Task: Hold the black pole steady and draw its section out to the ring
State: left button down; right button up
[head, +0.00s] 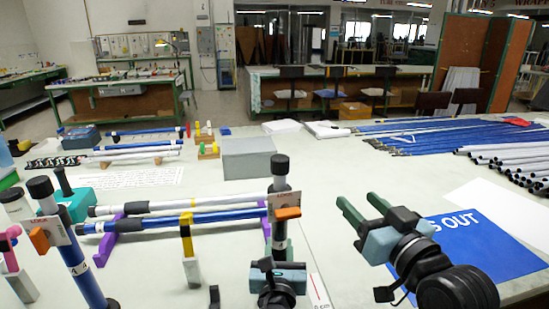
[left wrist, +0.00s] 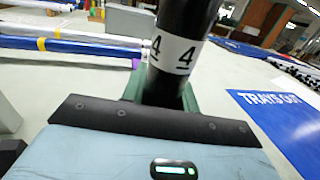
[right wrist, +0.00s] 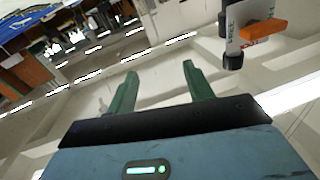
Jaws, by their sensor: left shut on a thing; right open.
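The black pole (head: 281,188) stands upright in the head view, with a black cap, a white tag (head: 284,205) and an orange clip (head: 287,213). My left gripper (head: 279,245) is shut on its lower part. In the left wrist view the pole (left wrist: 182,35) rises between the green fingers (left wrist: 160,95), with a white band marked 4. My right gripper (head: 365,207) is open and empty, right of the pole and apart from it. The right wrist view shows its spread fingers (right wrist: 160,85) and the tag with the orange clip (right wrist: 264,30) beyond. I cannot make out a ring on the pole.
A blue pole (head: 75,255) with its own tag stands tilted at left. White and blue poles (head: 190,217) lie on purple rests behind. A blue sheet (head: 470,240) lies under my right arm. A grey box (head: 248,158) stands behind; the table around it is partly clear.

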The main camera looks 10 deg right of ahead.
aim_at(275, 158)
jog(key=s+a+r+n+g+y, duration=0.1)
jog(key=s+a+r+n+y, duration=0.2)
jog(key=a+r, duration=0.5)
jog(key=x, duration=0.4)
jog(key=a+f+x, duration=0.1)
jog(key=x, duration=0.4)
jog(key=a+f+x, duration=0.1)
jog(key=x, duration=0.3)
jog(key=shift+s, duration=0.15)
grip_shut()
